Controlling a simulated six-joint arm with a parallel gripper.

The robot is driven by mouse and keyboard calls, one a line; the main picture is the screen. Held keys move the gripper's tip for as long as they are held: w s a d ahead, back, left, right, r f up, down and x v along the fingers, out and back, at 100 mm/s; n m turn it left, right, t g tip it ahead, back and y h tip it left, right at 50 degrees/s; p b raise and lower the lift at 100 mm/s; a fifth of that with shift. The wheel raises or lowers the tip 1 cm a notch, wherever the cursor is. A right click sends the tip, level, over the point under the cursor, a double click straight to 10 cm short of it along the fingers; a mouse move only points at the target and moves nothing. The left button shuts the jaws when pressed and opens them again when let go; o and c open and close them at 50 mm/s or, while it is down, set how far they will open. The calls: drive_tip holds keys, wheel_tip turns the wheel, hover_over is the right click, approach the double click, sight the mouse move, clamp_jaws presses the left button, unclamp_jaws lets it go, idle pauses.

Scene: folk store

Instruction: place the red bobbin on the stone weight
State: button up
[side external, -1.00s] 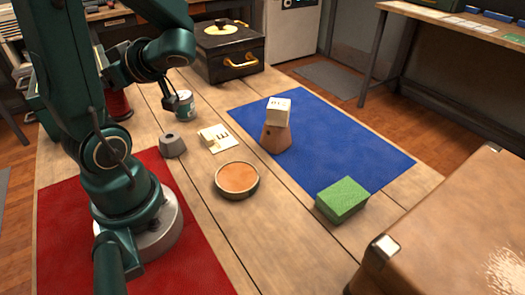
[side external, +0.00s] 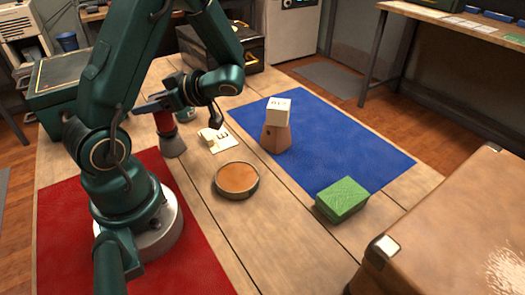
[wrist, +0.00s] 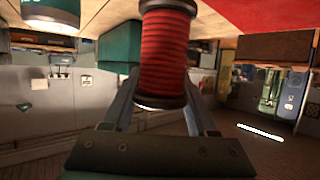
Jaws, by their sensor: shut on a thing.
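The red bobbin (side external: 165,122) is upright, with red thread between dark ends. It sits directly above the grey stone weight (side external: 174,148) in the side view; I cannot tell whether its lower end touches the weight's top. My gripper (side external: 162,106) is shut on the bobbin, reaching it from the right. In the wrist view the bobbin (wrist: 165,50) stands between my two fingers (wrist: 160,92). The stone weight stands on the wooden table and is not clearly seen in the wrist view.
A teal can (side external: 186,114) stands close behind the bobbin, partly hidden by my arm. Cream letter pieces (side external: 218,140) lie to the right, with a round orange-topped dish (side external: 237,179) in front.

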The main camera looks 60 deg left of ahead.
drive_tip(key=shift+f, duration=0.6)
drive_tip(key=shift+f, duration=0.1)
drive_tip(key=o, duration=1.3)
drive_tip(key=shift+o, duration=0.2)
